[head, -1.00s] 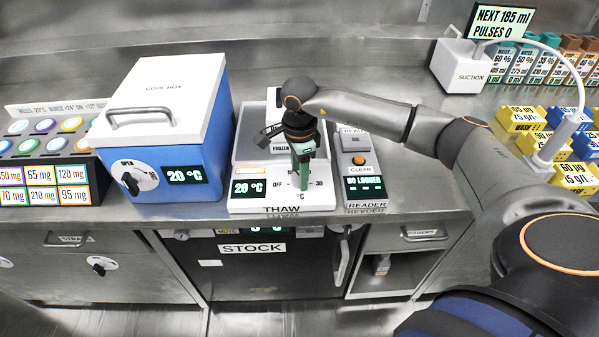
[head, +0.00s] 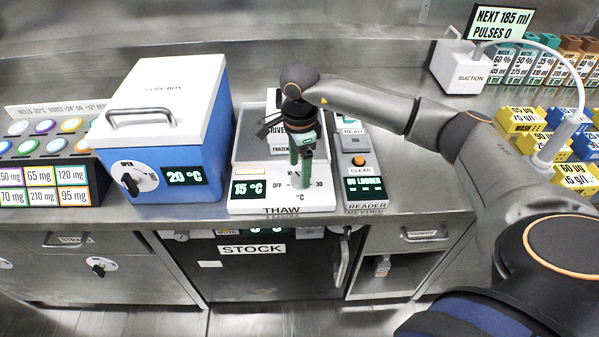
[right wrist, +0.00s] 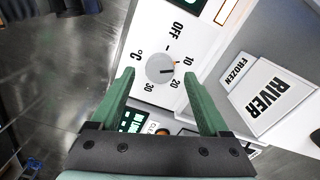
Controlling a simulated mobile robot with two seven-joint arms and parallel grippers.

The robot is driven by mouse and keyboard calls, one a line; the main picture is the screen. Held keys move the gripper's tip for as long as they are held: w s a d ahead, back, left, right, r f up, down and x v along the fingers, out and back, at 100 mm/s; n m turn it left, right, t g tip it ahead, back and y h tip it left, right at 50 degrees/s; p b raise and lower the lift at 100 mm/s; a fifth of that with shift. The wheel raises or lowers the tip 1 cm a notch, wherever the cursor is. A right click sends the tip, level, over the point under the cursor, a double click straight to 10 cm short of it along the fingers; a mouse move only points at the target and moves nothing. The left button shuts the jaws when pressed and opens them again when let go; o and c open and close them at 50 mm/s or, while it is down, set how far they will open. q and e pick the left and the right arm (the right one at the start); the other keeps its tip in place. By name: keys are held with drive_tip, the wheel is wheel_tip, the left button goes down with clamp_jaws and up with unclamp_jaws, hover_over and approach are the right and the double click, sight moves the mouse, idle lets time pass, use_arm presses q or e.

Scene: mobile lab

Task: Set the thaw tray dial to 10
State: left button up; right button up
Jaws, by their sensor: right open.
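The thaw tray (head: 308,200) is a white unit with a lit display (head: 248,188) reading 15 °C. Its grey round dial (right wrist: 160,68) shows in the right wrist view, with the pointer between the 10 and 20 marks. My right gripper (head: 301,182) points down at the dial and hides most of it in the head view. In the right wrist view the green fingers of my right gripper (right wrist: 158,74) are open, one on each side of the dial. I cannot tell whether they touch it. My left gripper is in neither view.
A blue cool box (head: 170,150) with its own dial and 20 °C display stands left of the tray. The reader (head: 362,175) stands close on the right. A box labelled FROZEN (right wrist: 268,97) is beside the dial panel. The suction unit is farther right.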

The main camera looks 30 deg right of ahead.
sight(299, 177)
wheel_tip(299, 177, up, 10)
idle(0.3)
drive_tip(key=shift+a, duration=0.1)
idle(0.3)
